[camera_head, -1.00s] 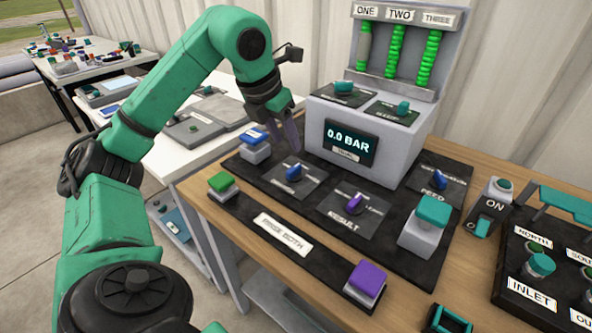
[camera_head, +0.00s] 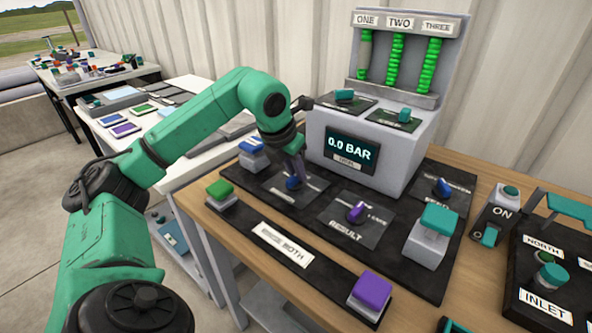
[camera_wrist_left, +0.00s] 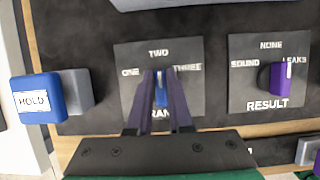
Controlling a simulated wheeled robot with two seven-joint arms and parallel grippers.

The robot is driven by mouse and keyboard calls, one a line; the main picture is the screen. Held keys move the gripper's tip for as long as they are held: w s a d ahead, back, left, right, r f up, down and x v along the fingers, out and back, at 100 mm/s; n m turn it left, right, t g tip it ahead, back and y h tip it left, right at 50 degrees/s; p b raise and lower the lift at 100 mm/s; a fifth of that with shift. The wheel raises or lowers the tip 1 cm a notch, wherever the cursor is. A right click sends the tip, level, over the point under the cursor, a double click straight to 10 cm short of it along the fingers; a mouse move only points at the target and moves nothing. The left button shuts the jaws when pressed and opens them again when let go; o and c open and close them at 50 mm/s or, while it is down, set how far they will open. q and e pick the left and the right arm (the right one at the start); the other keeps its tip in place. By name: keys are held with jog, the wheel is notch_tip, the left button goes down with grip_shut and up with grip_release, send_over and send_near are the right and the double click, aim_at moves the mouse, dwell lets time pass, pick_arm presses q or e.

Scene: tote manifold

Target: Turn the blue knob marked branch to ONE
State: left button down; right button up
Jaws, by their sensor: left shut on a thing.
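The blue branch knob (camera_head: 293,183) sits on a dark plate on the black panel. In the left wrist view the knob (camera_wrist_left: 161,92) stands between my purple fingers, on a plate (camera_wrist_left: 130,104) lettered ONE at left, TWO at top and THREE at right. The plate's bottom word is partly hidden by the fingers. The knob looks roughly upright, towards TWO. My left gripper (camera_head: 297,174) reaches down over it from behind, and in the wrist view the gripper (camera_wrist_left: 161,76) is shut on the knob. My right gripper is not in view.
The purple result knob (camera_wrist_left: 280,79) is close on the right, and the blue HOLD button (camera_wrist_left: 38,98) on the left. The grey display box (camera_head: 365,140) reading 0.0 BAR rises just behind. Green (camera_head: 220,192), teal (camera_head: 438,219) and purple (camera_head: 372,290) buttons stand around the panel.

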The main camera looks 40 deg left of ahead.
pick_arm(q)
jog(key=shift+r+n+y+p, duration=0.2)
jog(key=shift+n+y+p, duration=0.4)
jog(key=shift+n+p, duration=0.7)
jog(key=n+p, duration=0.2)
jog(key=shift+a+n+y, duration=0.1)
jog(key=shift+n+y, duration=0.3)
jog(key=n+g+y+p, duration=0.1)
jog(key=n, duration=0.2)
jog(key=shift+s+a+p, duration=0.1)
jog(key=shift+p, duration=0.2)
jog(key=shift+a+f+n+g+y+p, duration=0.1)
jog(key=shift+n+g+y+p, duration=0.15)
jog(key=shift+n, duration=0.65)
jog(key=shift+f+n+g+y+p, duration=0.1)
jog(key=shift+n+g+y+p, duration=0.15)
jog(key=shift+n, duration=0.65)
jog(key=shift+s, duration=0.1)
jog(key=c, duration=0.8)
grip_release()
